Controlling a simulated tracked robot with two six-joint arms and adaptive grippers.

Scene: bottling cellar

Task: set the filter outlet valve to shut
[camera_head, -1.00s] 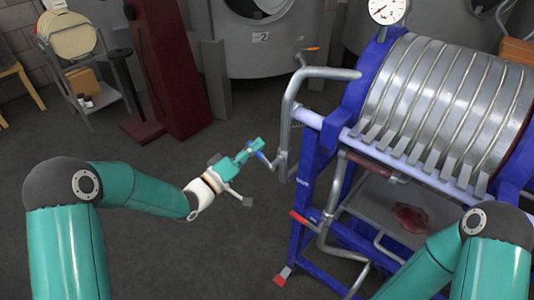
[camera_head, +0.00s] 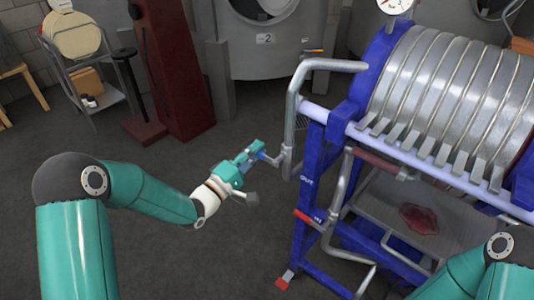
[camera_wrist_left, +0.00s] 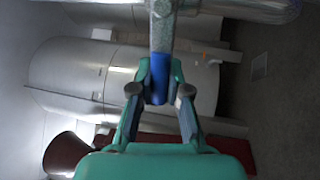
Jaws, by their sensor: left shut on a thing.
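The filter's outlet pipe (camera_head: 291,118) bends down on the left side of the blue-framed filter, above an "OUT" label (camera_head: 307,181). At its lower end is a valve with a short blue handle (camera_head: 262,156) pointing left, away from the pipe. My left gripper (camera_head: 254,151) is shut on this handle. In the left wrist view the blue handle (camera_wrist_left: 160,85) sits between both fingers, below a grey metal piece (camera_wrist_left: 162,28). I cannot tell from the handle whether the valve is open or shut. My right arm shows at the lower right; its gripper is out of view.
A red lever (camera_head: 303,215) sits on a lower pipe of the filter frame (camera_head: 313,150). An orange-tipped lever (camera_head: 314,50) is on the tank behind. A dark red post (camera_head: 176,60) and a trolley (camera_head: 103,95) stand at the back left. The floor between is clear.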

